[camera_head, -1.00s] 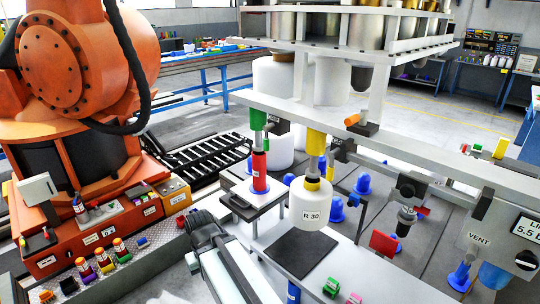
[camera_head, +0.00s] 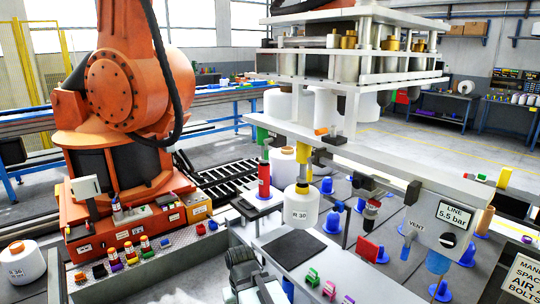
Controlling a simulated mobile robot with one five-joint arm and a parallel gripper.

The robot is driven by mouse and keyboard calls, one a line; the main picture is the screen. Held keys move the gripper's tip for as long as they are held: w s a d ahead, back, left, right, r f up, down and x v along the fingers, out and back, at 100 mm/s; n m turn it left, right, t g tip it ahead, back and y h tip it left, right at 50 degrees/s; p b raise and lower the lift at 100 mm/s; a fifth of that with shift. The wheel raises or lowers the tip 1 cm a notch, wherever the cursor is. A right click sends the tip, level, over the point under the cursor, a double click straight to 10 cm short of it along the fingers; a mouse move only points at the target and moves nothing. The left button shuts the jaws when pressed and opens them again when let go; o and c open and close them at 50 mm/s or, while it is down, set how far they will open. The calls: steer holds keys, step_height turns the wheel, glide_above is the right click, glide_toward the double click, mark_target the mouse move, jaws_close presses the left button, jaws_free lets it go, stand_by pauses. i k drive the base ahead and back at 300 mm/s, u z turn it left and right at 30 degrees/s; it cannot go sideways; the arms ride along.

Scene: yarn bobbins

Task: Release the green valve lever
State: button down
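I cannot make out a clear green valve lever. A green upright piece (camera_head: 262,136) shows under the white frame beam, above a red cylinder (camera_head: 264,180); I cannot tell whether it is a lever. A red plate-like lever (camera_head: 368,249) and a yellow one (camera_head: 503,177) show at the right. A grey valve body (camera_head: 441,229) marked VENT stands between the "LINE 5.5 bar" sign and a blue fitting. Parts of my arm (camera_head: 241,268) show at the bottom centre. No gripper fingers can be seen.
A white bobbin (camera_head: 301,207) marked R 30 hangs under a yellow collar above a dark pad (camera_head: 294,247). A large orange robot (camera_head: 120,95) stands at the left. Green clips (camera_head: 312,277) lie on the white bench. Another bobbin (camera_head: 22,263) stands at the lower left.

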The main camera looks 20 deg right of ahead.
mark_target(268, 141)
steer(key=z, duration=0.4)
steer(key=i, duration=1)
steer(key=z, duration=0.05)
steer(key=k, duration=0.5)
steer(key=u, duration=1.3)
steer(key=i, duration=0.55)
steer(key=u, duration=0.75)
